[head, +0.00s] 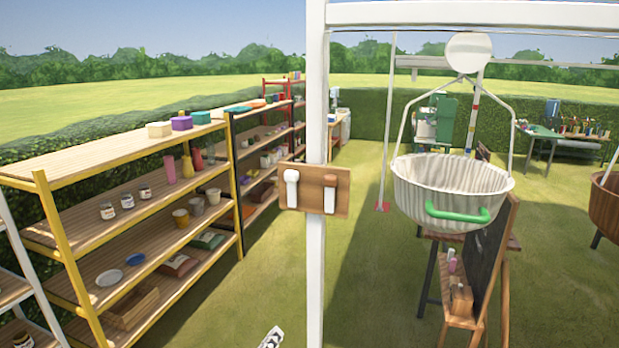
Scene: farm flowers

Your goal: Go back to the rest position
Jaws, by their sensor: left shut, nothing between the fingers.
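My left gripper (271,337) shows only as a small white and dark tip at the bottom edge, left of the white post. It is shut with nothing in it, and it is low over the grass, apart from the shelves and the post. The rest of my left arm is below the picture. My right gripper is not in view.
A white post (316,245) with a wooden hook board (343,203) stands close ahead. A yellow-framed shelf (62,225) is at left. A hanging ribbed basin (450,185) and a wooden stand (463,300) are at right. Grass (375,290) between post and stand is clear.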

